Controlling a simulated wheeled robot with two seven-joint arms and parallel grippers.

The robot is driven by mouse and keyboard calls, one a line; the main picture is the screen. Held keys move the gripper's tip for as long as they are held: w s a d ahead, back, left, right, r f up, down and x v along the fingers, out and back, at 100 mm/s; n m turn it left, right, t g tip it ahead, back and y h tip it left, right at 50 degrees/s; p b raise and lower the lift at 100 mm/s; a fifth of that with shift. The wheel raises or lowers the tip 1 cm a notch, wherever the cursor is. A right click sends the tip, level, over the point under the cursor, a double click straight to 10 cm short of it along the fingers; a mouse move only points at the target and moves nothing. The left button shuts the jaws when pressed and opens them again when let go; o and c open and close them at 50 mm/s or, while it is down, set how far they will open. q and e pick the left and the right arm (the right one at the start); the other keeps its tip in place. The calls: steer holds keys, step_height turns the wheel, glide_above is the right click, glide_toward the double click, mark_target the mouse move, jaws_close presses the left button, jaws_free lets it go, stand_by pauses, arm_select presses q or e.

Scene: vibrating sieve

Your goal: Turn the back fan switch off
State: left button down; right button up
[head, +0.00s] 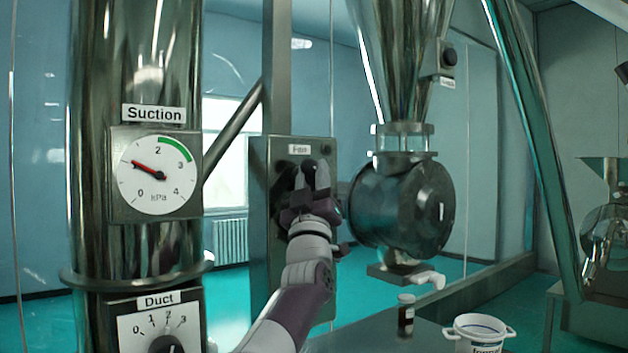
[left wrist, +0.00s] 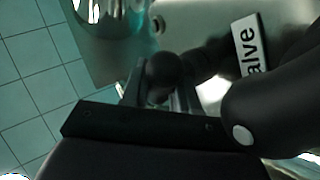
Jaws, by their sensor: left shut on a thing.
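The grey control box (head: 262,200) hangs on a post in the middle of the head view, with a "Fan" label (head: 299,149) near its top. My left gripper (head: 312,178) is against the front of this box, just below the label, and covers most of its face. In the left wrist view the gripper is shut on a dark rounded knob (left wrist: 163,72). A label ending in "alve" (left wrist: 247,50) is beside it on the metal face. The switch's position is hidden by the gripper. My right gripper is not in view.
The round valve housing (head: 405,205) is close right of the gripper.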

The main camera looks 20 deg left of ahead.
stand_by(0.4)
arm_select(q)
steer(key=c, duration=1.2)
jaws_free()
steer(key=shift+s+r, duration=0.1)
steer(key=shift+s, duration=0.1)
steer(key=shift+f+b, duration=0.25)
steer(key=shift+b, duration=0.05)
steer(key=b+v, duration=0.8)
steer(key=v, duration=0.4)
steer(key=shift+s, duration=0.15)
steer(key=shift+f, duration=0.1)
